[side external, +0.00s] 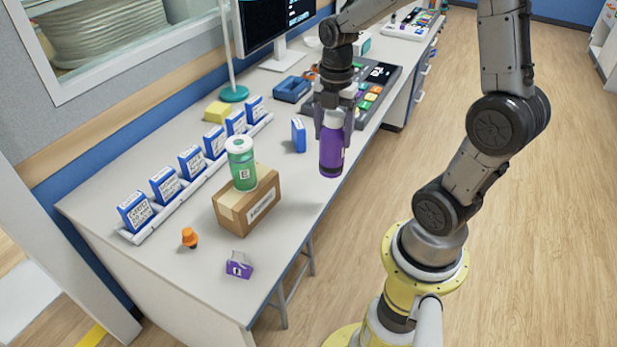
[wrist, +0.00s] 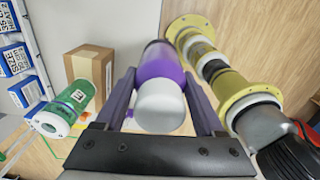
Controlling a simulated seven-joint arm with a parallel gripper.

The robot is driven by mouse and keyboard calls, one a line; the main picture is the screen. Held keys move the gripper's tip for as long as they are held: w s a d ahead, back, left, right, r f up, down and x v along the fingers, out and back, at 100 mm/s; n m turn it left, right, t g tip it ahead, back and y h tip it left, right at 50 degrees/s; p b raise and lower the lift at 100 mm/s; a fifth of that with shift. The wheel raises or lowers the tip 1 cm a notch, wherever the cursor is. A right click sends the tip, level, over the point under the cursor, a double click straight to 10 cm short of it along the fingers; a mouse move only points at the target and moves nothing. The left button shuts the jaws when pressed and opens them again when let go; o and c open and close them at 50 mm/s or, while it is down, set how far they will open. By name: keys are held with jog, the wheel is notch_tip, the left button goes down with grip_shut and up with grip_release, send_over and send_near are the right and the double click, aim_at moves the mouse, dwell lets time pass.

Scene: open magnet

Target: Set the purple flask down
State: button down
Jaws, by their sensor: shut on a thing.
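The purple flask (side external: 332,152) has a light grey cap and hangs upright from my gripper (side external: 336,112). My gripper is shut on its upper part, and the fingers stand on either side of it. In the side external view the flask overlaps the table's front edge; I cannot tell how far its base is above the surface. In the wrist view the flask (wrist: 162,85) is between the two fingers (wrist: 165,105), cap towards the camera, and its base is hidden.
A green flask (side external: 241,165) stands on a cardboard box (side external: 247,200). A row of blue boxes (side external: 191,162) lines the back. A single blue box (side external: 298,135) stands left of the flask. A purple block (side external: 239,264) and an orange knob (side external: 189,237) lie forward. Bare table (side external: 285,185) lies between.

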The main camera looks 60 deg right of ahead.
jog(key=shift+s+a+r, duration=0.1)
jog(key=shift+s+r, duration=0.05)
jog(key=shift+s, duration=0.5)
jog(key=shift+s+r, duration=0.1)
jog(key=shift+s, duration=0.5)
jog(key=shift+s+r, duration=0.15)
jog(key=shift+w+d, duration=0.25)
jog(key=shift+d, duration=0.05)
jog(key=w+d+f, duration=0.6)
jog(key=w+f, duration=0.5)
jog(key=f, duration=0.1)
jog(key=shift+w+f, duration=0.35)
jog(key=shift+d+f, duration=0.1)
jog(key=shift+f, duration=0.05)
grip_release()
